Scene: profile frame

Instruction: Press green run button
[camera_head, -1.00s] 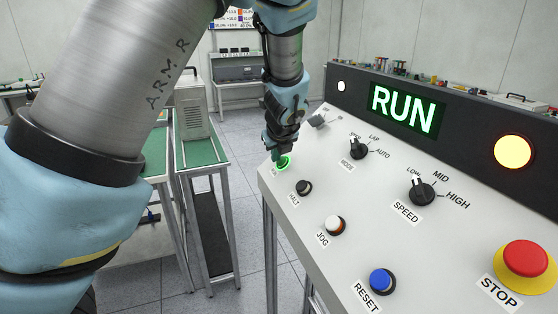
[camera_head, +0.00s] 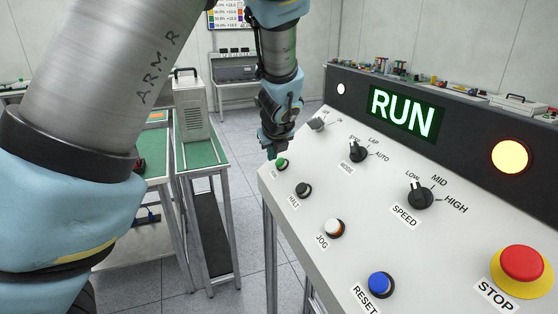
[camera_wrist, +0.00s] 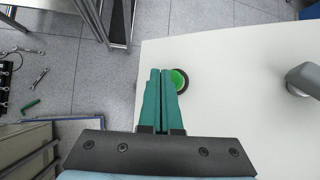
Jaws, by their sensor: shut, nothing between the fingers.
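The green run button (camera_head: 281,164) sits at the far left corner of the sloped white panel (camera_head: 330,180), and its glowing ring no longer shows. My gripper (camera_head: 271,152) is shut and empty, with its fingertips just above and beside the button in the head view, apart from it. In the wrist view the teal fingers (camera_wrist: 161,75) are together, and the green button (camera_wrist: 179,80) in its black collar shows to their right, partly hidden by them. The panel's display (camera_head: 403,111) reads RUN in lit letters.
The black HALT button (camera_head: 303,190), JOG button (camera_head: 333,229), blue RESET button (camera_head: 381,284) and red STOP button (camera_head: 522,264) run down the panel's near side. The MODE knob (camera_head: 358,151) and SPEED knob (camera_head: 421,196) stand behind them. A green-topped table (camera_head: 205,154) is to the left.

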